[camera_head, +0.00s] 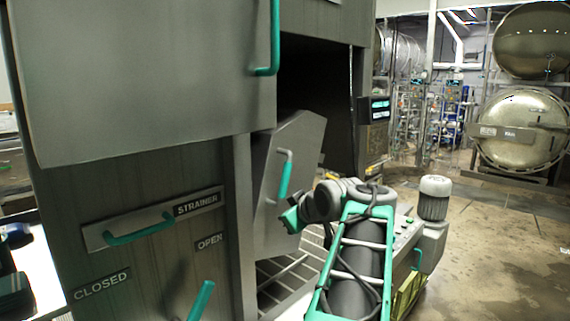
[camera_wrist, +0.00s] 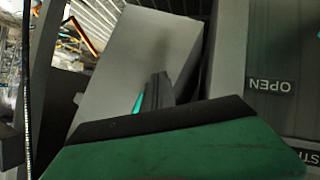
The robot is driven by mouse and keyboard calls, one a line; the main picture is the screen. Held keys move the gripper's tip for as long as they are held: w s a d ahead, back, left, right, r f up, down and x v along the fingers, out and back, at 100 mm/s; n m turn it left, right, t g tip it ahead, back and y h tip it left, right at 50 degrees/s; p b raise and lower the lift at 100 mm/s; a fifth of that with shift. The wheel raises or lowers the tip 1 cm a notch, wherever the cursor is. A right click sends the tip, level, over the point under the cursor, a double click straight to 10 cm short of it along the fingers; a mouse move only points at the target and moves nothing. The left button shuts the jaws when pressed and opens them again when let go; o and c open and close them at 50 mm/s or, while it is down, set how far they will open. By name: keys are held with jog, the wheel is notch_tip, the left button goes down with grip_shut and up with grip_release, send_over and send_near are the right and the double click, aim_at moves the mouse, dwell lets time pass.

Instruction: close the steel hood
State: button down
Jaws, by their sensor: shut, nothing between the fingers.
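A large grey steel cover, which looks like the hood (camera_head: 150,75), fills the upper left of the head view. A teal upright handle (camera_head: 275,35) is on its right side. Below and right of it, a smaller steel panel (camera_head: 300,145) stands tilted beside a dark opening, with a short teal handle (camera_head: 284,178). It also shows in the wrist view (camera_wrist: 125,60). I cannot tell for certain which one the task means. My gripper (camera_head: 287,218) is shut and empty, close to the lower end of the short handle; contact is unclear. Its dark fingers (camera_wrist: 158,90) partly hide that handle in the wrist view.
A lower front carries a strainer handle (camera_head: 140,231), OPEN and CLOSED labels and a teal lever (camera_head: 201,300). A slatted rack (camera_head: 285,278) lies below the tilted panel. A motor unit (camera_head: 434,198) stands right of my arm. The floor (camera_head: 500,240) at right is clear.

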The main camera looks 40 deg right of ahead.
aim_at(274, 150)
notch_tip(274, 150, up, 17)
jog(key=s+d+n+t+y, duration=0.1)
jog(key=s+n+t, duration=0.1)
jog(key=n+t, duration=0.6)
jog(key=w+d+p, duration=0.1)
jog(key=w, duration=0.2)
jog(key=w+d+f+n+g+p, duration=0.1)
jog(key=w+d, duration=0.1)
jog(key=w, duration=0.1)
jog(key=w+d+f+n+g+p, duration=0.1)
jog(key=w+d, duration=0.1)
jog(key=w, duration=0.1)
jog(key=shift+w+f, duration=0.25)
jog(key=shift+d+f, duration=0.1)
jog(key=shift+f, duration=0.1)
jog(key=shift+p, duration=0.3)
